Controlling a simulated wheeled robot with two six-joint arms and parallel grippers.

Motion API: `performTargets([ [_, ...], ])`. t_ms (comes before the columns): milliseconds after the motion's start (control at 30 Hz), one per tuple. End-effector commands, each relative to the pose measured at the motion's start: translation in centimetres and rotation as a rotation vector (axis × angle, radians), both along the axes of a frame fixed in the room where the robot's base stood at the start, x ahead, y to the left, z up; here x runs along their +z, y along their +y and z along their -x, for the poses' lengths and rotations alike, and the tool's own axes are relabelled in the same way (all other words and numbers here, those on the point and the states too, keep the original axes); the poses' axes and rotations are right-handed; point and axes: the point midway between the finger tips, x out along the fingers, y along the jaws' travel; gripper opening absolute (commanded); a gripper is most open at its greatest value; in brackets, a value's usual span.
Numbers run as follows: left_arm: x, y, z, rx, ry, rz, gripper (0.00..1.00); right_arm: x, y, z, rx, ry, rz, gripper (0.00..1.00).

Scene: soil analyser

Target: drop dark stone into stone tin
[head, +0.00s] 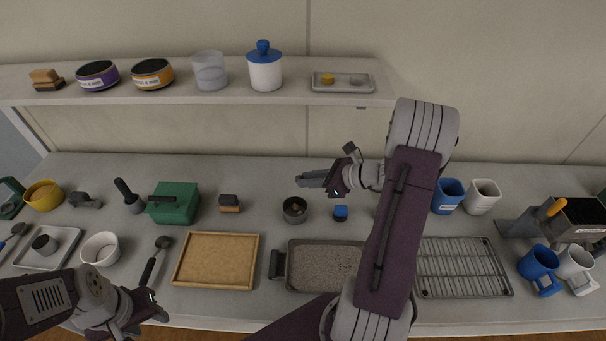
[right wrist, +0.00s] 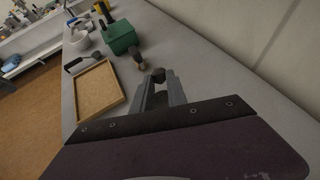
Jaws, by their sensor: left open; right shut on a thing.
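My right gripper (head: 302,181) reaches left over the table's back half. In the right wrist view its fingers (right wrist: 160,80) are shut on a small dark stone (right wrist: 158,74) at the tips. In the head view the fingers hide the stone. A small round open dark tin (head: 294,216) stands on the table just below the gripper in the picture. Two labelled round tins, purple-banded (head: 98,75) and orange-banded (head: 152,74), stand on the shelf. I cannot read the labels or tell which is the stone tin. My left gripper (head: 156,304) is open and empty at the front left.
A blue block (head: 340,212), a brush-like block (head: 229,203) and a green box (head: 174,204) stand nearby. A cork board (head: 217,262), a speckled tray (head: 325,257) and a wire rack (head: 462,268) lie in front. The shelf (head: 220,98) overhangs the back of the table.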

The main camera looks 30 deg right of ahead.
Motion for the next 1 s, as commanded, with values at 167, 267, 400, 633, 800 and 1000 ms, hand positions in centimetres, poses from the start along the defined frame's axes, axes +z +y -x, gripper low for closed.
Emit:
performTargets([
  [167, 0.1, 0.0, 0.0, 0.000, 0.001, 0.000, 0.46, 0.0, 0.0, 0.0, -0.002, -0.001, 0.001, 0.00],
  [267, -0.4, 0.0, 0.0, 0.000, 0.001, 0.000, 0.46, -0.5, 0.0, 0.0, -0.001, 0.000, 0.000, 0.00],
  [400, -1.8, 0.0, 0.0, 0.000, 0.000, 0.000, 0.46, -2.1, 0.0, 0.1, -0.001, 0.000, 0.000, 0.00],
  [633, -4.7, 0.0, 0.0, 0.000, 0.000, 0.000, 0.46, -5.4, 0.0, 0.1, -0.001, 0.000, 0.000, 0.00],
  [800, -5.1, 0.0, 0.0, 0.000, 0.000, 0.000, 0.46, -6.0, 0.0, 0.1, -0.001, 0.000, 0.000, 0.00],
  [1000, -5.0, 0.0, 0.0, 0.000, 0.000, 0.000, 0.46, -5.8, 0.0, 0.1, -0.001, 0.000, 0.000, 0.26],
])
